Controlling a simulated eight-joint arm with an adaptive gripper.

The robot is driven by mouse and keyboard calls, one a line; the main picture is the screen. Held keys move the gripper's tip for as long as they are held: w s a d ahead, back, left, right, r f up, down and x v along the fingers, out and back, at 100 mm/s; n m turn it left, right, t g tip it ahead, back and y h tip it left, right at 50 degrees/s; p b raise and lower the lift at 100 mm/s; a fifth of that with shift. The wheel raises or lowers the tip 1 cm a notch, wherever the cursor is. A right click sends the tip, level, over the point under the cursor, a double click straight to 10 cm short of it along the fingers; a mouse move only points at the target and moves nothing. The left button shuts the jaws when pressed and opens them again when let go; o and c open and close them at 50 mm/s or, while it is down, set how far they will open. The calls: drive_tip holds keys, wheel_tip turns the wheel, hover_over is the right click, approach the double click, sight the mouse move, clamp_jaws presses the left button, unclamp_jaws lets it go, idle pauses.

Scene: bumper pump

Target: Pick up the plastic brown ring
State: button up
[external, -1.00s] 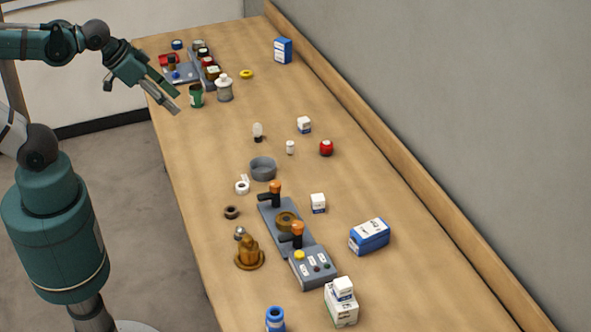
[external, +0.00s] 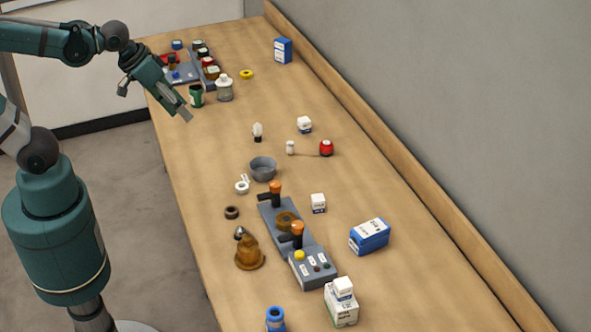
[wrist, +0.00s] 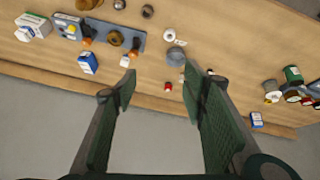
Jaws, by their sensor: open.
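A small dark brown ring (external: 232,212) lies on the bench left of the grey lever panel; it also shows near the top of the wrist view (wrist: 147,11). A larger lighter brown ring (external: 287,221) sits on the panel between two orange-topped levers, also seen in the wrist view (wrist: 116,38). I cannot tell which one is the plastic ring. My gripper (external: 187,116) is open and empty above the bench's left side, well away from both rings. In the wrist view its fingers (wrist: 160,92) stand wide apart with nothing between them.
The grey lever panel (external: 315,269) has buttons at its front end. A brown bell-shaped part (external: 249,254), white tape ring (external: 242,188) and grey bowl (external: 263,168) stand nearby. A green can (external: 196,96) is close to my gripper. A wooden ledge and wall bound the right.

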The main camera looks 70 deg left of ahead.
drive_tip(key=w+d+f+n+g+b, duration=0.35)
drive_tip(key=w+f+n, duration=0.4)
drive_tip(key=f, duration=0.35)
drive_tip(key=n+g+b, duration=0.2)
drive_tip(key=n, duration=0.5)
approach(231, 207)
drive_tip(key=d, duration=0.1)
drive_tip(key=shift+d+f+n+g, duration=0.25)
drive_tip(key=shift+d+f+n, duration=0.1)
drive_tip(key=shift+d+f, duration=0.05)
drive_tip(key=shift+f, duration=0.1)
drive_tip(key=shift+f, duration=1.2)
drive_tip(key=shift+f, duration=0.1)
drive_tip(key=shift+d+f+b, duration=0.1)
drive_tip(key=shift+f+b, duration=0.2)
drive_tip(key=shift+f, duration=2.2)
drive_tip(key=shift+c, duration=0.4)
drive_tip(key=c, duration=0.8)
